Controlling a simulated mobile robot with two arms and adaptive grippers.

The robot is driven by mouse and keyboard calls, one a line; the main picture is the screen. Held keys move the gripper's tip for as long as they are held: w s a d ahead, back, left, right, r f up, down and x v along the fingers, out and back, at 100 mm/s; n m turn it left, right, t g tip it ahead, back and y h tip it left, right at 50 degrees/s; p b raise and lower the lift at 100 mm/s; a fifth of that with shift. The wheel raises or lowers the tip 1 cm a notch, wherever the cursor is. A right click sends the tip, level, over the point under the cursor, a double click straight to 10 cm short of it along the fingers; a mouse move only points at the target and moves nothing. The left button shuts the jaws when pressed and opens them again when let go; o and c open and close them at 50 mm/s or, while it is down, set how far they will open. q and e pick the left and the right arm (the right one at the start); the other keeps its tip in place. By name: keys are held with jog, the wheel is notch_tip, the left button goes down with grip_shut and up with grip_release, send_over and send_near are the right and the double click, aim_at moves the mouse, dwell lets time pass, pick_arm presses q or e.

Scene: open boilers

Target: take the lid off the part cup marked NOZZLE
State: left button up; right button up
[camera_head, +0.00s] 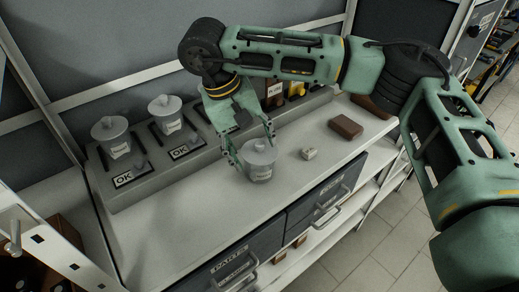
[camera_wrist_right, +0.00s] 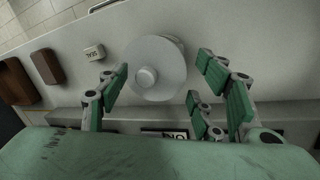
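A part cup (camera_head: 260,174) with a grey lid (camera_head: 260,152) and a round knob stands upright on the bench; its label is too small to read. The same lid shows from above in the wrist view (camera_wrist_right: 165,83). My right gripper (camera_head: 250,147) is over this cup, its fingers spread on either side of the lid. In the wrist view the right gripper's fingers (camera_wrist_right: 160,76) are open, with gaps between them and the lid. Two more lidded cups stand on the rack, at the left (camera_head: 117,145) and beside it (camera_head: 171,123); their labels are unreadable. My left gripper is not in view.
A grey rack (camera_head: 150,185) with plates marked OK runs along the back. A small pale block (camera_head: 309,154), marked SEAL in the wrist view, and a brown block (camera_head: 346,127) lie right of the cup. Drawers (camera_head: 318,204) with handles are below. The bench's front left is clear.

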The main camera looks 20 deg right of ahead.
jog(key=c, duration=0.7)
jog(key=shift+o, duration=0.2)
jog(key=shift+r, duration=0.1)
